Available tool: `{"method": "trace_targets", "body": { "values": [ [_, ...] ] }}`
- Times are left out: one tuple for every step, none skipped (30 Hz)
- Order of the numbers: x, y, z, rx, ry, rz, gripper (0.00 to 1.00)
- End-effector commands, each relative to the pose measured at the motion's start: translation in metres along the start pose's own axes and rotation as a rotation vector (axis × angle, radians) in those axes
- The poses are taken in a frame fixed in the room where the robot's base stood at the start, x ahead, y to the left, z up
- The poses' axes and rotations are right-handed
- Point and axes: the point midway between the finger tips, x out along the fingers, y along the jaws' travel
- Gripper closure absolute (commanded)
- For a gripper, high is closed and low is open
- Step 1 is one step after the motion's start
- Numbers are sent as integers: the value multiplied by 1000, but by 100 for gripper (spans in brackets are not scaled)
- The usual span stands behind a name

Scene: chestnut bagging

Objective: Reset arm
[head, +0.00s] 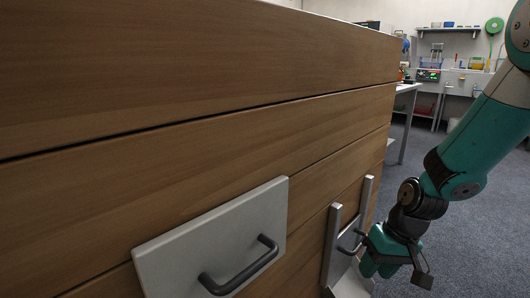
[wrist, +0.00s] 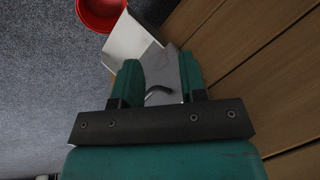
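My gripper (head: 378,258) is at the lower right in the head view, in front of the wooden cabinet. It also shows in the wrist view (wrist: 161,66), with its two teal fingers apart. A dark handle (wrist: 158,91) shows in the gap between the fingers there, on a pale grey plate; I cannot tell whether the fingers touch it. In the head view this handle (head: 352,243) sits on a small plate between two upright metal strips, just left of my gripper. Nothing is visibly gripped.
The wooden cabinet (head: 190,75) fills the left of the head view. A nearer grey plate carries another dark handle (head: 240,268). A red bowl (wrist: 101,14) and a whitish panel (wrist: 127,42) lie beyond the fingers. Carpeted floor (head: 470,240) is open at right.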

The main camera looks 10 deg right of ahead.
Motion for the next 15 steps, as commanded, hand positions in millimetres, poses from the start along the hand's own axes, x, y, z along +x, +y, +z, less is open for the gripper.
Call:
{"method": "trace_targets", "body": {
  "values": [
    [-26,-37,6,-82,6,-14,61],
    [-38,-56,12,-125,3,-22,61],
    [-52,-79,22,-181,-1,-35,61],
    [-62,-95,30,-221,-4,-43,61],
    [-71,-109,39,-260,-8,-51,61],
    [-82,-125,51,-306,-14,-60,61],
    [-90,-136,59,-339,-17,-66,61],
    [-96,-146,68,-371,-19,-72,61],
    [-105,-157,80,-412,-24,-79,61],
    [-110,-164,88,-440,-27,-83,61],
    [-116,-171,97,-467,-30,-87,61],
    [-123,-179,108,-503,-34,-93,61],
    [-128,-184,116,-528,-36,-97,61],
    [-132,-189,124,-553,-39,-100,61],
    [-138,-194,135,-587,-42,-104,61]
  ]
}}
